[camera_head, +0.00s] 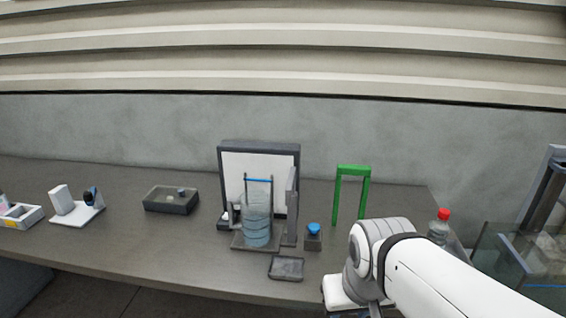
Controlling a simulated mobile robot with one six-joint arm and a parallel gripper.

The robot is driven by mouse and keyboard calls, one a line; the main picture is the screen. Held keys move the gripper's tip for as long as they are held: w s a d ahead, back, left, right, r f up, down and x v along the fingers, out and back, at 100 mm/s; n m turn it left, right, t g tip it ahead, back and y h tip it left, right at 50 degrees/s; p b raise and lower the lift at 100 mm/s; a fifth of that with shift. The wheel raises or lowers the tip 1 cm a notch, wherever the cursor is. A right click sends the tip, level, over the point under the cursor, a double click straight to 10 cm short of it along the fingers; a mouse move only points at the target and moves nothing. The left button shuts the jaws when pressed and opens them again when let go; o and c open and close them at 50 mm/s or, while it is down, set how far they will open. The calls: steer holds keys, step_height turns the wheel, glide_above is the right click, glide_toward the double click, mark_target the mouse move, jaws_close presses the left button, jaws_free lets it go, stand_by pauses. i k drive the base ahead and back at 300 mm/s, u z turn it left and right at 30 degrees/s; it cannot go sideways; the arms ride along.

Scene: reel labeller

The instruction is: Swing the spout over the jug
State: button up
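A clear jug-like container (257,222) with bluish contents stands upright on a dark stand (265,244), in front of a white panel with a dark frame (259,150). Thin dark uprights with a blue crossbar (258,181) rise at the container's top. A grey post (292,205) stands close to its right. I cannot tell which of these parts is the spout, or whether it lies over the jug. My arm reaches in from the lower right; its fingertips are not visible, so I cannot see my gripper's opening.
A green arch (353,171) and a blue-topped block (313,236) stand right of the stand, and a small dark tray (286,268) lies in front. A red-capped bottle (439,228) stands behind my arm. A grey open box (171,199) sits left. The table (130,246) is clear at front left.

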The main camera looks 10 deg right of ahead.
mark_target(290, 189)
steer(key=u, duration=0.1)
steer(key=i, duration=0.85)
steer(key=u, duration=0.6)
